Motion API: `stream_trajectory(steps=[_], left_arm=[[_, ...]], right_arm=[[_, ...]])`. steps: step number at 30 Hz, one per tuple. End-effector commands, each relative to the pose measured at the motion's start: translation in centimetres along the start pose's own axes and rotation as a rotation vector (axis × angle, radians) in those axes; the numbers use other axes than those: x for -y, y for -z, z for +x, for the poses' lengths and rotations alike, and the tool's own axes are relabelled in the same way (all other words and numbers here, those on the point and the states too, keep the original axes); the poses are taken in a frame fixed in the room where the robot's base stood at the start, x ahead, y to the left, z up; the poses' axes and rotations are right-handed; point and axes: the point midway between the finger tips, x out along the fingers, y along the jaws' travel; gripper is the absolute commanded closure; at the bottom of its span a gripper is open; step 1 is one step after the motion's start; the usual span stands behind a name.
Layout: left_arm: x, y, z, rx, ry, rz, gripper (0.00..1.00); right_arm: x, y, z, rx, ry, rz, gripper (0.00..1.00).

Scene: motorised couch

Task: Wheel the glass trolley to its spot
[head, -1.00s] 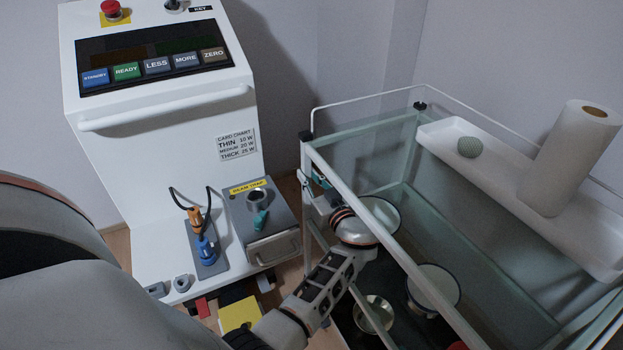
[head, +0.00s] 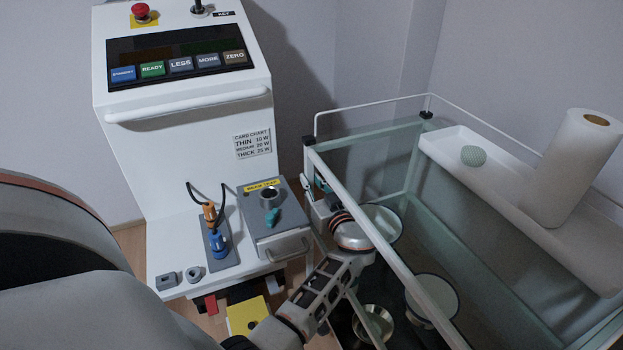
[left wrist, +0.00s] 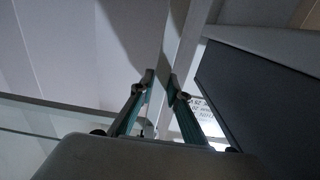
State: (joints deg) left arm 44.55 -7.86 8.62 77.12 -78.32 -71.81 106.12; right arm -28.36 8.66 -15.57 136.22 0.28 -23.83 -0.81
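The glass trolley (head: 400,265) has a white frame and greenish glass panes. It stands on the right in the head view, with its near left corner beside the white machine. My left gripper (head: 318,192) is at that corner, with its fingers at the white upright. In the left wrist view its two teal fingers (left wrist: 160,78) close in on either side of a pale post, with a small gap between the tips. The exact contact is partly hidden. My right gripper is not in view. No marked floor spot shows clearly.
A white machine (head: 185,125) with a button panel stands left of the trolley, its drawer box (head: 285,232) close to my gripper. The trolley carries a white tray (head: 500,190), a paper roll (head: 570,170), a green ball (head: 473,156) and bowls (head: 433,298). Walls stand behind.

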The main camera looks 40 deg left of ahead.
Motion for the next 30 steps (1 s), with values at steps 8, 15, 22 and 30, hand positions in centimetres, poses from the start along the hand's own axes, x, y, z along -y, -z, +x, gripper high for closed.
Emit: stream_trajectory(steps=[8, 15, 22, 30], left_arm=[[-0.1, -0.1, -0.1, 0.002, -0.002, 0.0, 0.68], [-0.1, -0.1, -1.0, 0.002, -0.003, 0.0, 0.68], [-0.1, -0.2, -4.7, 0.004, -0.004, -0.001, 0.68], [-0.1, -0.1, -7.4, 0.002, -0.003, 0.0, 0.68]], right_arm=[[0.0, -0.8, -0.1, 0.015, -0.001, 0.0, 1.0], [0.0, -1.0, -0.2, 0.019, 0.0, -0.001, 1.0], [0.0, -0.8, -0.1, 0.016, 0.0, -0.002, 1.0], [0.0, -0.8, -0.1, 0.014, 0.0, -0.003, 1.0]])
